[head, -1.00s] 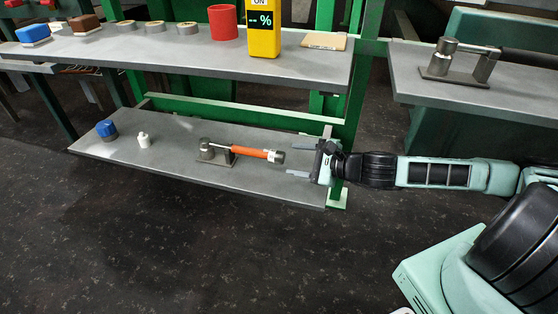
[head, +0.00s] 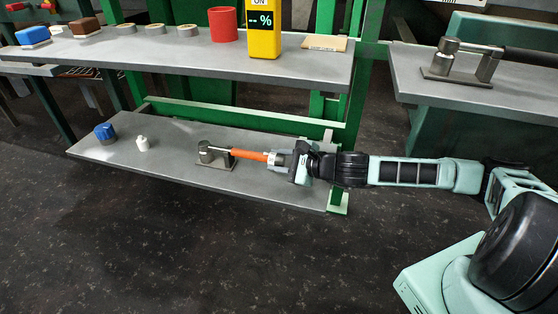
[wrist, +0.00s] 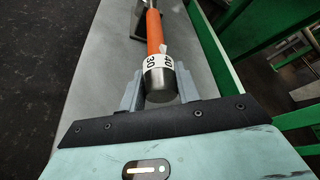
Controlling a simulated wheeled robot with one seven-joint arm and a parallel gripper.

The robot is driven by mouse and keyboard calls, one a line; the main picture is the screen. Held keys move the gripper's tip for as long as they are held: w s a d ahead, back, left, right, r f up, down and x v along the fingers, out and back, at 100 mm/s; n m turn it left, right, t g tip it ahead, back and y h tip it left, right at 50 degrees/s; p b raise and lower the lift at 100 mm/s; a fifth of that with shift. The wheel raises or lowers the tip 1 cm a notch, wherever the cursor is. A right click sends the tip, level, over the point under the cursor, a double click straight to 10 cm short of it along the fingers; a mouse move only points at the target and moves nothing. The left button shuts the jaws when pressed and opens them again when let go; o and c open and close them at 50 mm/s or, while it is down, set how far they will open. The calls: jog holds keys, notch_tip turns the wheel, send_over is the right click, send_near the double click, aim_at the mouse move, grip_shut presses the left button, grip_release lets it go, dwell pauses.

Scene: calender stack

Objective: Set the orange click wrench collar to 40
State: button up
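The orange click wrench (head: 248,155) lies in a metal holder (head: 214,160) on the lower shelf, its handle end to the right. In the wrist view its orange handle (wrist: 154,30) leads to a white collar (wrist: 158,66) with a dark grey end cap. The collar shows 30 on the left and 40 on the right; a small white pointer above it sits nearer the 40. My gripper (head: 275,158) is around the collar, with one finger on each side in the wrist view (wrist: 159,80). The fingers look open and close to the collar; contact is unclear.
A blue-topped object (head: 105,132) and a small white bottle (head: 142,143) stand left on the lower shelf. A green post (head: 350,110) rises behind my wrist.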

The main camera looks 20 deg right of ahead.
jog(key=shift+n+t, duration=0.3)
jog(key=shift+n, duration=0.2)
jog(key=o, duration=1)
jog(key=p+v, duration=0.3)
jog(key=v, duration=1.4)
jog(key=shift+s+d+r+p, duration=0.1)
jog(key=shift+s+r+p, duration=0.1)
jog(key=shift+p, duration=0.15)
